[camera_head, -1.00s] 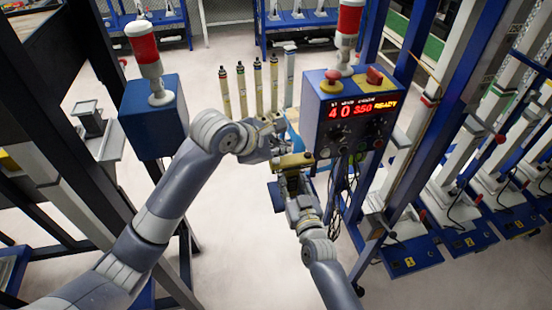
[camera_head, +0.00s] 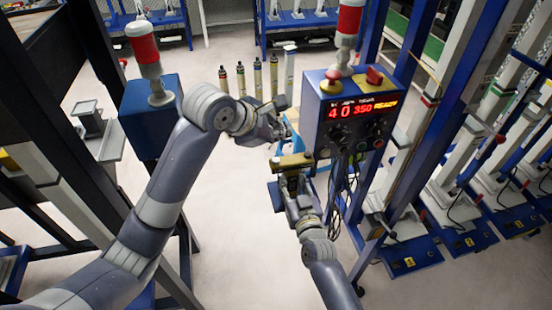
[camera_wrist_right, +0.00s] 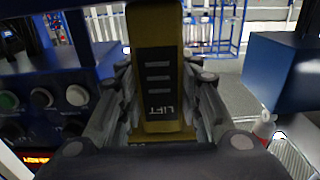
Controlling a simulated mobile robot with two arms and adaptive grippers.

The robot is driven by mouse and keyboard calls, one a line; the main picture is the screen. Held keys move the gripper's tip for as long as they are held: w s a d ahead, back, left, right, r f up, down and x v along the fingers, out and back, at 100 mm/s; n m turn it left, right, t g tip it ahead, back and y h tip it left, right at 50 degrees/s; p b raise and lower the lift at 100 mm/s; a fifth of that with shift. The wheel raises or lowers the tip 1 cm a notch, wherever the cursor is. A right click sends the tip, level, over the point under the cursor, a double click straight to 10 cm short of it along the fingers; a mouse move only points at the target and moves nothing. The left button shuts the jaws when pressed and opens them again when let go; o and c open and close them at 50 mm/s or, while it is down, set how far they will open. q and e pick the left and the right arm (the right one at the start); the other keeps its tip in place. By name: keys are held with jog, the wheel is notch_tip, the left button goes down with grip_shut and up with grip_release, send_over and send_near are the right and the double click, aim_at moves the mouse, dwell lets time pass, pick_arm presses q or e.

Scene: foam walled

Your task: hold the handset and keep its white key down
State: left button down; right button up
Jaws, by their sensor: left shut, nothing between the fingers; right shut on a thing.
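The handset (camera_head: 295,160) is a yellow-brown block, held between the fingers of my right gripper (camera_head: 292,172) beside the control box. In the right wrist view the handset (camera_wrist_right: 158,85) stands between both fingers, with a "LIFT" label and pale bars on its face. I cannot make out its white key in either view. My left gripper (camera_head: 280,130) is shut and empty, just beyond the handset in the head view. A small gap shows between them there; their distance in depth is unclear.
The blue control box (camera_head: 350,120) with a red display and knobs stands close on the right, cables hanging below. Several upright cylinders (camera_head: 258,78) stand behind my left gripper. A blue post box (camera_head: 153,115) stands left. Pale floor is open between.

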jog(key=o, duration=1.2)
